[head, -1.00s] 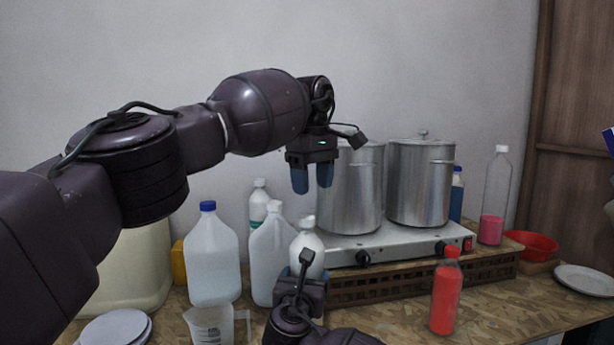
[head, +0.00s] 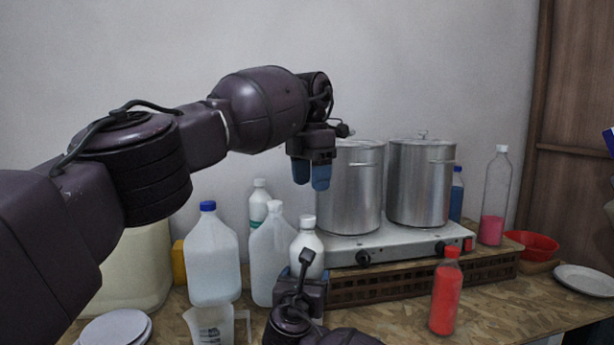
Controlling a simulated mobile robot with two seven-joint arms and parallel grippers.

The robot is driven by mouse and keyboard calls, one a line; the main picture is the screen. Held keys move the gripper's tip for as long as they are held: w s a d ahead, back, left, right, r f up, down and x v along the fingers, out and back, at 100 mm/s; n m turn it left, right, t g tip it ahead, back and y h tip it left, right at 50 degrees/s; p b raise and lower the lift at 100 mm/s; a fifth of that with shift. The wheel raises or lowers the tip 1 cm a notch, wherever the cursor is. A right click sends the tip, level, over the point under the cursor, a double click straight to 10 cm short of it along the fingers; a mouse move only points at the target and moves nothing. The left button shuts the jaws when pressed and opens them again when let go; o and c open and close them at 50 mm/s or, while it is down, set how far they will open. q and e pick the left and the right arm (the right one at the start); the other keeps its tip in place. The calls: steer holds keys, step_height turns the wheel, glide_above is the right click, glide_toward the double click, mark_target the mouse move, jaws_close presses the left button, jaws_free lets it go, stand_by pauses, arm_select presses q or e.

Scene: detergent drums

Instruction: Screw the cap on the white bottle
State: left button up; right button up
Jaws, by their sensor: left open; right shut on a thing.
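The white bottle (head: 307,243) stands upright on the table in front of the hot plate, with a white cap (head: 307,222) on its neck. Whether the cap is tight cannot be told. My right gripper (head: 308,278) is low in front of the bottle and shut on its lower body; its fingers are largely hidden behind the wrist. My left gripper (head: 311,176) points down above the bottle, its blue fingers a little apart and empty, clear of the cap.
Two steel pots (head: 421,183) stand on a hot plate (head: 395,238) at the back right. Jugs (head: 212,262) and a measuring cup (head: 207,325) crowd the left side. A red bottle (head: 445,297) stands at right, with bare table around it.

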mark_target(307, 217)
arm_select(q)
steer(key=n, duration=0.5)
steer(key=shift+a+r+n, duration=0.1)
steer(key=shift+a+n, duration=0.05)
steer(key=shift+n, duration=0.25)
steer(key=n, duration=0.5)
steer(key=shift+a, duration=0.1)
steer(key=n, duration=0.6)
steer(key=shift+a, duration=0.1)
steer(key=n, duration=0.5)
steer(key=shift+f, duration=4)
